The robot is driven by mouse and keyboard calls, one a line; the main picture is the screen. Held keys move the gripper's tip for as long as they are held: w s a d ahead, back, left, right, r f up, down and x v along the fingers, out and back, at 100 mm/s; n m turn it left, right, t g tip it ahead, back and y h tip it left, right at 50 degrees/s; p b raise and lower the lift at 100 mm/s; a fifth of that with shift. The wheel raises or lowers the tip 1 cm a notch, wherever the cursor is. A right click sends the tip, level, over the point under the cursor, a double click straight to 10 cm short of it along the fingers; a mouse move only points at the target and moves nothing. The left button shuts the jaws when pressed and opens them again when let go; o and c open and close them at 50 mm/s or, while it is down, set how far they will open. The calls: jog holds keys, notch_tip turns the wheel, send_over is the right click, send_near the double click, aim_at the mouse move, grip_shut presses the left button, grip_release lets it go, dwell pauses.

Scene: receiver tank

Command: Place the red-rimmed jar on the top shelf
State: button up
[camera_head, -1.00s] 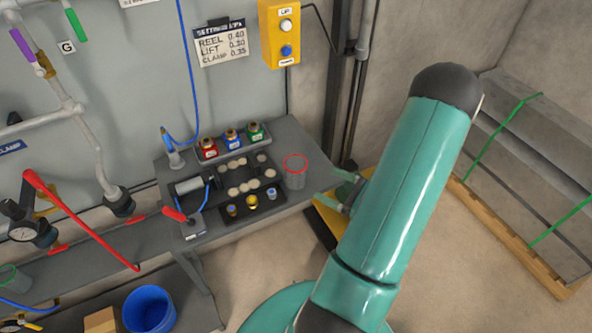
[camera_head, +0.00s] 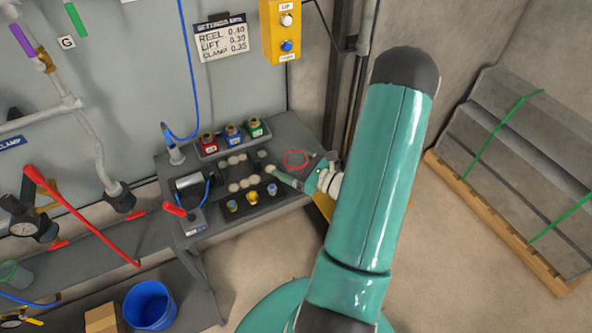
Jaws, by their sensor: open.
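The red-rimmed jar (camera_head: 295,159) stands upright at the right end of the grey workbench (camera_head: 222,228). It looks clear, and its red rim shows as a ring. My gripper (camera_head: 303,168) is open at the jar, with one finger in front of its lower body and the other at its right. The jar's lower part is mostly hidden by the gripper. I cannot tell whether the fingers touch it. No surface is clearly recognisable as the top shelf.
Red, blue and green-labelled bottles (camera_head: 231,134) stand in a rack behind. A blue bucket (camera_head: 149,305) stands lower left. Strapped grey blocks (camera_head: 530,150) sit on a pallet at right.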

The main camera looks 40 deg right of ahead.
jog(key=c, duration=1.2)
jog(key=shift+o, duration=0.2)
jog(key=shift+r, duration=0.15)
